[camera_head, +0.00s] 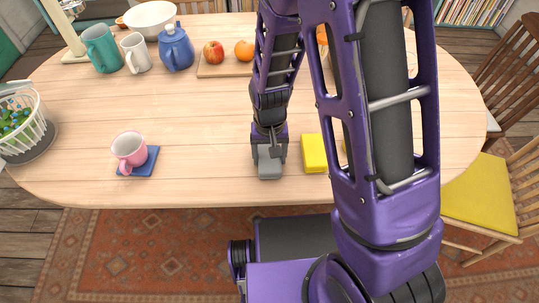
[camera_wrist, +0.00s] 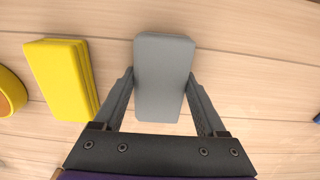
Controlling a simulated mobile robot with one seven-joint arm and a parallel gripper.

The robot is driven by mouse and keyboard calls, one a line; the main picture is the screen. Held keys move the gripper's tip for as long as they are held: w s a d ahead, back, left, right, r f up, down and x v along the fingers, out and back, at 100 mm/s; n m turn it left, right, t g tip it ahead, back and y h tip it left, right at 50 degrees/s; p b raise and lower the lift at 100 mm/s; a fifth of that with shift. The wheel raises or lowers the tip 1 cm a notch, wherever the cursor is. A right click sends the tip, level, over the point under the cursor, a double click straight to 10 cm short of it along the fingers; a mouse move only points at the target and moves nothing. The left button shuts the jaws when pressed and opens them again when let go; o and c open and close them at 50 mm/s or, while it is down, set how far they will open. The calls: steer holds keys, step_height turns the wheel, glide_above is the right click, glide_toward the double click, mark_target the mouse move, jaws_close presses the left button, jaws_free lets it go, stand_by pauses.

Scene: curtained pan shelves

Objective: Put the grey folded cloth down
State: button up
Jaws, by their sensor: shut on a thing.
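The grey folded cloth (camera_wrist: 163,78) is a thick rounded block between the two fingers of my gripper (camera_wrist: 162,92) in the wrist view. My gripper is shut on it, with a finger against each long side. In the head view, the grey cloth (camera_head: 269,163) is under my gripper (camera_head: 269,146), close to the front edge of the wooden table (camera_head: 210,185). It looks at or just above the tabletop; I cannot tell if it touches.
A yellow folded cloth (camera_head: 315,153) lies just right of the grey one. A board (camera_head: 226,70) with fruit is farther back. The table between the mug and my gripper is clear.

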steer(key=shift+f, duration=0.15)
steer(key=o, duration=1.2)
steer(key=shift+o, duration=0.2)
step_height(320, 180, up, 18)
steer(key=p, duration=0.3)
steer(key=shift+f, duration=0.25)
steer(key=shift+c, duration=0.2)
jaws_close()
stand_by(0.4)
